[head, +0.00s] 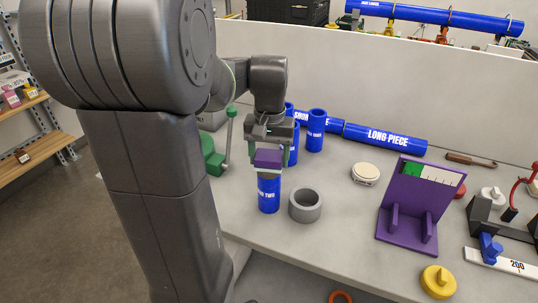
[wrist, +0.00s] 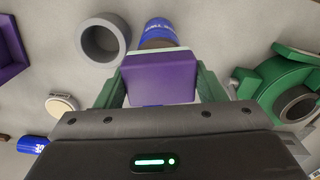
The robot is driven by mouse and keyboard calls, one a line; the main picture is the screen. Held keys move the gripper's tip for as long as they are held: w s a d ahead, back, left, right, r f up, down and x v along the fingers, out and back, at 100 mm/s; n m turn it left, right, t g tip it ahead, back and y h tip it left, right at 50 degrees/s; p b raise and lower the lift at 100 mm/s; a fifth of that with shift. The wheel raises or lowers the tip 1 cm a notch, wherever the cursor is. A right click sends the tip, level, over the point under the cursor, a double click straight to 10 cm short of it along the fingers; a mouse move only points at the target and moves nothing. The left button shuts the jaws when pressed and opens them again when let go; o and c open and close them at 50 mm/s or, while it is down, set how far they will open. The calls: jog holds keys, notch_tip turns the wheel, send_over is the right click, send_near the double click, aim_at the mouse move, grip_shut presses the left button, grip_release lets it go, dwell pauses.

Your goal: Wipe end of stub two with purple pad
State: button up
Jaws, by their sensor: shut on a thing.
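My gripper (head: 268,146) is shut on the purple pad (head: 268,157), which has a pale layer beneath it. In the wrist view the pad (wrist: 160,78) sits between the green fingers of the gripper (wrist: 160,88). Stub two (head: 269,195) is a blue upright pipe directly below the pad, its label partly readable as "TWO". The pad covers its top end in the head view; I cannot tell whether they touch. In the wrist view, stub two (wrist: 160,30) shows just beyond the pad.
A grey ring (head: 305,205) stands close right of stub two. A purple stand (head: 420,205), a white round tin (head: 366,174) and a yellow knob (head: 438,281) are right.

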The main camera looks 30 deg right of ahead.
jog(key=shift+d, duration=0.1)
jog(key=shift+s+d, duration=0.4)
jog(key=shift+d, duration=0.15)
jog(key=shift+w+a+p, duration=0.25)
jog(key=shift+w+a, duration=0.15)
jog(key=shift+a, duration=0.25)
jog(key=shift+w+a+p, duration=0.2)
jog(key=shift+w+a, duration=0.2)
jog(key=shift+a, duration=0.25)
jog(key=shift+s+d+p, duration=0.2)
jog(key=shift+s+d, duration=0.2)
jog(key=shift+d, duration=0.25)
jog(key=shift+s+d+p, duration=0.2)
jog(key=shift+s+d, duration=0.2)
jog(key=shift+d, duration=0.25)
jog(key=shift+w+a, duration=0.4)
jog(key=shift+a, duration=0.25)
jog(key=shift+w+a, duration=0.4)
jog(key=shift+a, duration=0.25)
jog(key=shift+s+d, duration=0.1)
jog(key=shift+d, duration=0.05)
